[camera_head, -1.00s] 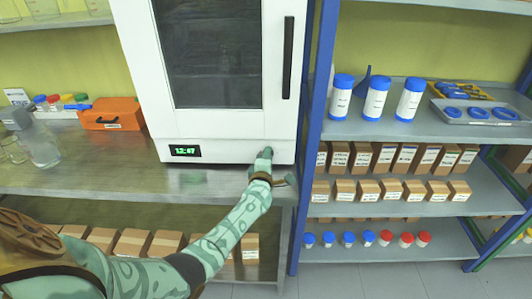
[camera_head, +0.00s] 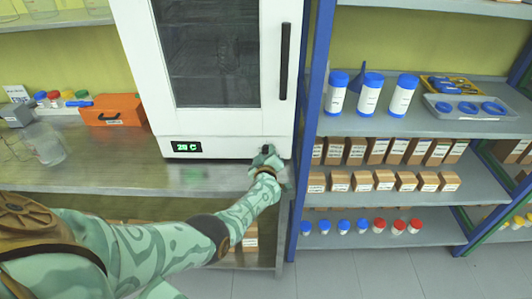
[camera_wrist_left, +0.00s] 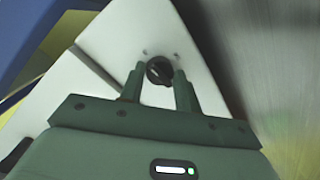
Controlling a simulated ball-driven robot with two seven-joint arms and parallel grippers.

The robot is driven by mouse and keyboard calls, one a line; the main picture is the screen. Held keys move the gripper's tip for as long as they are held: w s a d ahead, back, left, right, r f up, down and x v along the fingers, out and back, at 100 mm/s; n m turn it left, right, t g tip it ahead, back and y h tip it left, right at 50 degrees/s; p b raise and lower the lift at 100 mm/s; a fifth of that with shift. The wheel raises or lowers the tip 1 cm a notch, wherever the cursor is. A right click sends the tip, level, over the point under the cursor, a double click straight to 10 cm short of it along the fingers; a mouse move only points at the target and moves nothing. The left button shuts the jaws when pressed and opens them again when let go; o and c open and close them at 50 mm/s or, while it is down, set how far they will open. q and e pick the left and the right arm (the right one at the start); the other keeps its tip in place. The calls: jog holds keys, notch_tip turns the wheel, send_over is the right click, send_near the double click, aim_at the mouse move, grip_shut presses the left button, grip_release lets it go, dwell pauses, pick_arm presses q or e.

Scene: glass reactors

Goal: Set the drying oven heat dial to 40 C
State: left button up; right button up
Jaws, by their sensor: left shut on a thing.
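The white drying oven (camera_head: 222,123) stands on the steel bench, its glass door (camera_head: 213,50) shut. Its green display (camera_head: 186,147) appears to read 20 C, though the digits are small. The black heat dial (camera_wrist_left: 159,70) is at the lower right of the oven front. My left gripper (camera_wrist_left: 160,82) is shut on the dial, one finger on each side of it, in the left wrist view. In the head view the left gripper (camera_head: 266,156) covers most of the dial. The dial's marks cannot be read. My right gripper is in neither view.
An orange case (camera_head: 112,109) and several small capped jars stand left of the oven. A blue rack post (camera_head: 310,130) rises close on the right, with shelves of white bottles (camera_head: 370,93) and boxes beyond.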

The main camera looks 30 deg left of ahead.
pick_arm(q)
jog(key=shift+m, duration=0.4)
dwell(0.3)
jog(key=o, duration=0.7)
jog(key=shift+w, duration=0.1)
jog(key=shift+c, duration=0.2)
jog(key=shift+d, duration=0.1)
